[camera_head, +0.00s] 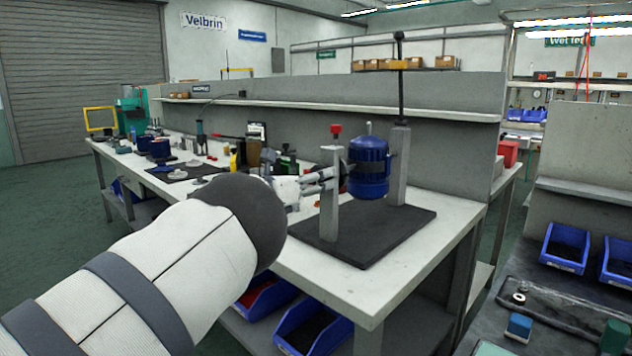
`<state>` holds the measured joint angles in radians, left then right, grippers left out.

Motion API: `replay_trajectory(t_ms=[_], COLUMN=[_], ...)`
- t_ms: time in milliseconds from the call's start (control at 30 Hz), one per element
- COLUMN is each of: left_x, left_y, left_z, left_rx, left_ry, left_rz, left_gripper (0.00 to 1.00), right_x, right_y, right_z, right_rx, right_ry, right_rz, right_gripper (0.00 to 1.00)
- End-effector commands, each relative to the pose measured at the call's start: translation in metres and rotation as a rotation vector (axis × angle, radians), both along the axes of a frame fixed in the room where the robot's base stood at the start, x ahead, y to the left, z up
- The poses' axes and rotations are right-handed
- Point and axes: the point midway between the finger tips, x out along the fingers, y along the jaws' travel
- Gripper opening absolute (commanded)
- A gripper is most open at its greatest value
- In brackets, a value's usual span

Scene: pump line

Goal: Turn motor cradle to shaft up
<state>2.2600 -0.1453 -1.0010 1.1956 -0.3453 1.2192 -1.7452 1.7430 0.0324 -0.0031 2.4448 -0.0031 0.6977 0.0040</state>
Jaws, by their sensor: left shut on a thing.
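The blue motor (369,172) sits in the motor cradle between two grey posts, the left post (330,210) and the right post (398,165). The motor's body looks upright, with a short stub (369,128) pointing up from its top. The posts stand on a dark base plate (400,238). My left gripper (326,181) reaches in from the left and is shut at the cradle's near side by the left post. The exact part between its fingers is hidden. My right gripper is out of view.
A tall rod with a black knob (399,36) rises above the right post. Tools and parts crowd the bench (330,270) at left, including a yellow frame (100,118). Blue bins (314,328) sit under the bench. Another worktop (500,330) stands at right.

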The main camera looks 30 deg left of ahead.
Motion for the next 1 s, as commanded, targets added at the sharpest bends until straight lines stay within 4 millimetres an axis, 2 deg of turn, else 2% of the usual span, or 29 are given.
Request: replay_trajectory(t_ms=[467, 500, 567, 867, 1000], left_x=[0.0, 0.0, 0.0, -0.001, -0.016], left_y=[0.0, 0.001, 0.001, 0.001, 0.007], left_z=[0.006, 0.006, 0.005, 0.002, 0.002], left_rx=[0.009, 0.008, 0.009, 0.009, 0.01], left_ry=[-0.013, -0.013, -0.012, -0.007, -0.006], left_rz=[0.002, 0.002, 0.002, 0.002, 0.004], left_gripper=[0.0, 0.52, 0.66, 0.66, 0.66], right_x=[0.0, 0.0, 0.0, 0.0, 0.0], right_y=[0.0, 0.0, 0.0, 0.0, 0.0], right_z=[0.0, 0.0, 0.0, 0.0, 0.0], right_rx=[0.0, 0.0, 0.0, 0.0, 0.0], right_ry=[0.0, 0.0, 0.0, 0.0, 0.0], right_rz=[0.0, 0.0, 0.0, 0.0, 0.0], right_gripper=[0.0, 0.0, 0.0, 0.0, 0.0])
